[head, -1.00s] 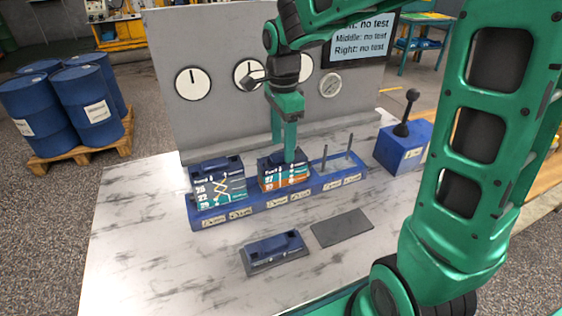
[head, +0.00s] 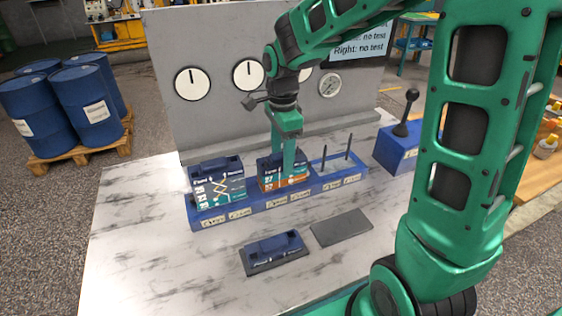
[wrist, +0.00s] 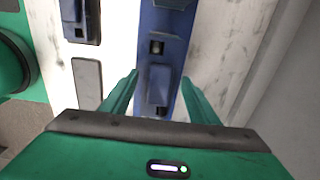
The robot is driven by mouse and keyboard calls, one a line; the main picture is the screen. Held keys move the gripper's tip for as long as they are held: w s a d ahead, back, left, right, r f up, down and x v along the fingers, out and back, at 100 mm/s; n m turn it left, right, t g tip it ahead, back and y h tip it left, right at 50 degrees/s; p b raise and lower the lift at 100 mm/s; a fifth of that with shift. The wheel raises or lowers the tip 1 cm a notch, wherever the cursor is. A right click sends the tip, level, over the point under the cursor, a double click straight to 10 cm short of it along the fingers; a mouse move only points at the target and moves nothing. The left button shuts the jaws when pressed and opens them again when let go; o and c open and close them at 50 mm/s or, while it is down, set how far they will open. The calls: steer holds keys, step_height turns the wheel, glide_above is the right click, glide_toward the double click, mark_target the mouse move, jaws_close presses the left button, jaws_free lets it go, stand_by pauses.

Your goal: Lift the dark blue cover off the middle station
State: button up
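The dark blue cover (head: 264,161) sits on the middle station (head: 270,178), a block with a teal and orange printed front. In the head view my gripper (head: 286,165) is directly over this station, fingers pointing down, hiding part of the cover. In the wrist view the cover's raised block (wrist: 160,85) lies between my gripper's (wrist: 160,78) two spread fingers. A gap shows on both sides, so the gripper is open and holds nothing. How deep the fingertips reach beside the cover is hard to tell.
The left station (head: 218,185) stands on the same blue base (head: 240,210). The right station has two upright rods (head: 325,159). A loose blue cover (head: 273,247) and a bare grey pad (head: 341,228) lie in front. A lever box (head: 397,152) stands right; a gauge panel rises behind.

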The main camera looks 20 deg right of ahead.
mark_target(282, 154)
jaws_close()
step_height(282, 154, up, 13)
steer(key=shift+f, duration=0.2)
stand_by(1.8)
